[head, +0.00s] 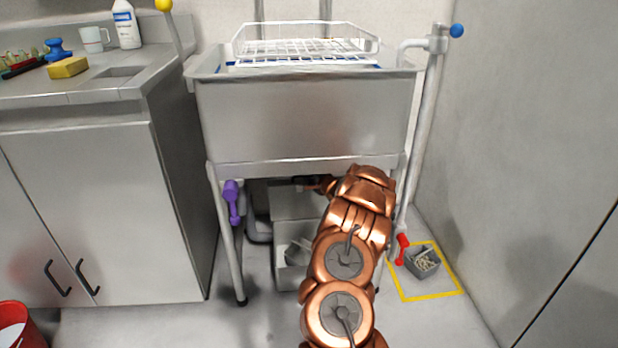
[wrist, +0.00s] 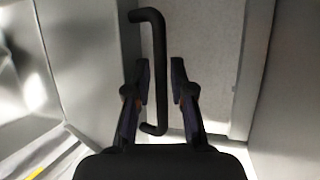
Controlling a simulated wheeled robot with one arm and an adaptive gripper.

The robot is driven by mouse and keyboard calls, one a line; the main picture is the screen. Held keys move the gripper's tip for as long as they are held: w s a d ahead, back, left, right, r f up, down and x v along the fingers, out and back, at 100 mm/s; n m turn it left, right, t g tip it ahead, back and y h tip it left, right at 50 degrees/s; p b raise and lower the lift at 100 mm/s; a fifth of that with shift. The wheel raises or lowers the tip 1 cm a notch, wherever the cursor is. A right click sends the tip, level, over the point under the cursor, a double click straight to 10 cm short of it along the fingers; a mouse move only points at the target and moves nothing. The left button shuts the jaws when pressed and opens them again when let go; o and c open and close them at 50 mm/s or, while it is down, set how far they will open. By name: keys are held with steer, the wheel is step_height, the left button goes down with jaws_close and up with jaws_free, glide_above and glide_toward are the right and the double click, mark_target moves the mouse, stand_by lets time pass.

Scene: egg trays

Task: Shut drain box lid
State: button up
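The drain box (head: 283,277) is a light grey box on the floor under the sink, with its top open. Its lid (head: 290,204) stands raised at the back as a pale panel; in the wrist view the pale panel (wrist: 200,45) fills the middle. A black bar handle (wrist: 159,60) is on the panel. My gripper (wrist: 161,72) is open, with one finger on each side of the bar and a gap still showing on the right. In the head view my arm reaches under the sink, and my gripper (head: 312,182) is small and partly hidden there.
The steel sink (head: 305,118) with a white rack (head: 305,45) stands above on pipe legs. A purple-handled valve (head: 232,202) is at left, a red one (head: 402,249) at right. A small grey container (head: 421,262) sits inside a yellow floor outline. A cabinet (head: 95,220) bounds the left.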

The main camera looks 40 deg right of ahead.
steer(key=shift+c, duration=0.3)
jaws_close()
